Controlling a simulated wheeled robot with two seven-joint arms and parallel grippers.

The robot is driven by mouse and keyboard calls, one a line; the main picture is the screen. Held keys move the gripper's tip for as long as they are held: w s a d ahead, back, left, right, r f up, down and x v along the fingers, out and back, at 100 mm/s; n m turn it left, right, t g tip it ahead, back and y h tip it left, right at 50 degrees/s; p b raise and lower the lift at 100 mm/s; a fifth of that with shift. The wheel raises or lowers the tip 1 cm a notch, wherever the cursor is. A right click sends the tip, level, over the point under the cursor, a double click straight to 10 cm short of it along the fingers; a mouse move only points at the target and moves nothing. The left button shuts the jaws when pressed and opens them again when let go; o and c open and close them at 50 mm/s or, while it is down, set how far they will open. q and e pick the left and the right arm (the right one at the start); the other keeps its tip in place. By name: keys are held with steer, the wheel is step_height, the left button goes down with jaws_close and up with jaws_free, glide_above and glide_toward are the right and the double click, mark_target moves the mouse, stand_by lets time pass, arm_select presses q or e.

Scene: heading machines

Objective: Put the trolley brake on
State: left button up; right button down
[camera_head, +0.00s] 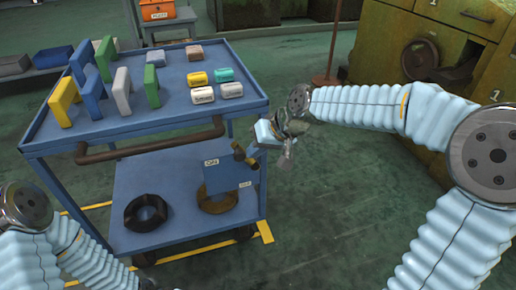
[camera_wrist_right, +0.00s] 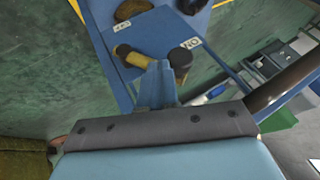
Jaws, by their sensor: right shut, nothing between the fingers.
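The blue trolley (camera_head: 150,120) stands at left centre of the head view. Its blue brake plate (camera_head: 228,177) has an OFF label (camera_head: 211,163) and an ON label (camera_head: 245,184). A brass-coloured brake lever (camera_head: 239,151) with a dark end sits at the plate's top edge. In the right wrist view the lever (camera_wrist_right: 131,56) lies near the OFF label (camera_wrist_right: 122,27), with a dark round end (camera_wrist_right: 180,57) near the ON label (camera_wrist_right: 191,43). My right gripper (camera_head: 266,134) is shut and empty beside the lever; its fingers (camera_wrist_right: 158,82) overlap it in view, contact unclear. My left gripper is out of view.
The trolley's top shelf carries several coloured blocks (camera_head: 122,90). Its lower shelf holds a black coil (camera_head: 146,213) and a brown ring (camera_head: 217,200). A dark push handle (camera_head: 150,145) runs along the near side. Green floor (camera_head: 340,220) to the right is open; a yellow-green machine (camera_head: 425,45) stands behind.

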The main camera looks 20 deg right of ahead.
steer(key=a+h+p, duration=0.2)
steer(key=p, duration=0.1)
steer(key=shift+a+f+n, duration=0.15)
steer(key=shift+a+n, duration=0.1)
steer(key=shift+n, duration=0.05)
steer(key=a+f+h+b, duration=0.3)
steer(key=a+f+b, duration=0.3)
steer(key=b, duration=0.2)
steer(key=shift+s+f+n+h, duration=0.2)
steer(key=shift+n+h, duration=0.2)
steer(key=shift+s+a+f+b, duration=0.1)
steer(key=shift+a+f+b, duration=0.15)
steer(key=shift+b, duration=0.1)
stand_by(0.4)
steer(key=shift+r, duration=0.1)
